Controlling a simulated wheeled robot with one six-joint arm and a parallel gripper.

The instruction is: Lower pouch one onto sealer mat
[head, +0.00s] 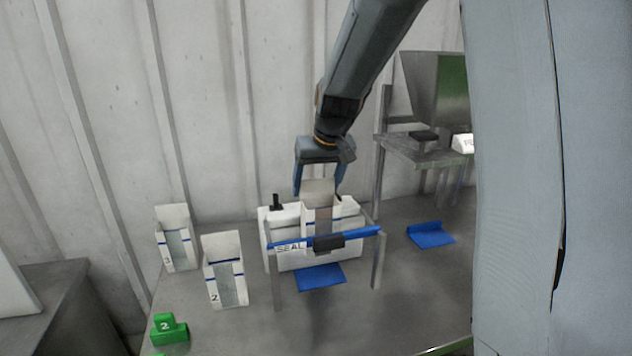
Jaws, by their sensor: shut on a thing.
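My gripper (319,191) has blue fingers pointing down and is shut on pouch one (319,188), a pale pouch with a brownish middle strip. The pouch hangs upright, in front of or within the white sealer body; its depth there is hard to tell. Its lower part is hidden behind the sealer's blue bar (358,234) and black block. The sealer (285,222) bears the label SEAL. A blue mat (320,278) lies at the foot of the sealer, below the bar. I cannot tell the gap between pouch and mat.
White pouches marked 3 (170,220) and 2 (224,250) stand upright to the left. Another blue mat (431,234) lies right of the sealer. A metal hopper (425,85) stands behind right.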

